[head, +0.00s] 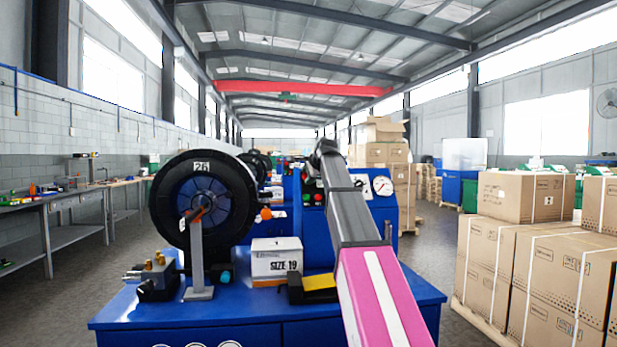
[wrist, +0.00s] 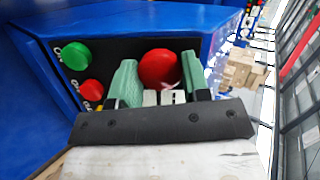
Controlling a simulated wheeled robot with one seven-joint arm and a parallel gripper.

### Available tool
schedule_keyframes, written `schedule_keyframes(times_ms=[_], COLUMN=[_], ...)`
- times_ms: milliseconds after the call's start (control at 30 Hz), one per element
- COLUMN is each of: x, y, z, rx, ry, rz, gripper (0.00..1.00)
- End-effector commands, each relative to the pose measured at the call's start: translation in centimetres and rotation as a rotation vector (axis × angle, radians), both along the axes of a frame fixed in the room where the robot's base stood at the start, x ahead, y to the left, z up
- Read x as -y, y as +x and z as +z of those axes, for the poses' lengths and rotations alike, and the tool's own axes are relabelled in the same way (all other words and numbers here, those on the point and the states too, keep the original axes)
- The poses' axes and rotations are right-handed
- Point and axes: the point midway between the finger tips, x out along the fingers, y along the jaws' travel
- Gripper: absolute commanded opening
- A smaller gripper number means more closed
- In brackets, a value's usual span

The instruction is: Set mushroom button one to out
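Mushroom button one appears to be the large round red button (wrist: 158,68) on a black panel of the blue machine in the wrist view. My gripper (wrist: 160,72) has its two green fingers apart, one on each side of this button. The finger edges come very close to the red head; I cannot tell whether they touch it. The button's stem is hidden, so its position is not clear. In the head view, my arm reaches forward over the blue machine, and the fingertips cannot be made out.
A green button (wrist: 75,55) and a smaller red button (wrist: 91,92) sit left of the fingers on the panel. Strapped cartons (head: 525,196) stand right.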

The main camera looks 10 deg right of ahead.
Motion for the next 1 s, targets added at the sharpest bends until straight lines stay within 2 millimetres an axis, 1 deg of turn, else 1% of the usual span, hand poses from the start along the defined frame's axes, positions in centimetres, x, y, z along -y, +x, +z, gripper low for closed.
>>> schedule_keyframes(times_ms=[200,433,467,500,533,833,933,1000], x=[0.0,0.0,0.0,0.0,0.0,0.0,0.2,0.5], y=[-1.1,-1.1,-1.1,-1.1,-1.1,-1.2,-1.8,-2.6], z=[0.6,0.7,0.7,0.7,0.7,0.7,1.1,1.7], rx=[0.0,-0.001,-0.001,-0.001,-0.001,0.0,0.0,0.001], ry=[0.0,0.0,0.0,0.0,0.0,0.0,0.0,0.0], rz=[0.0,0.0,0.0,0.0,0.0,0.0,0.0,-0.001], gripper=[0.01,0.01,0.53,0.66,0.7,0.7,0.7,0.7])
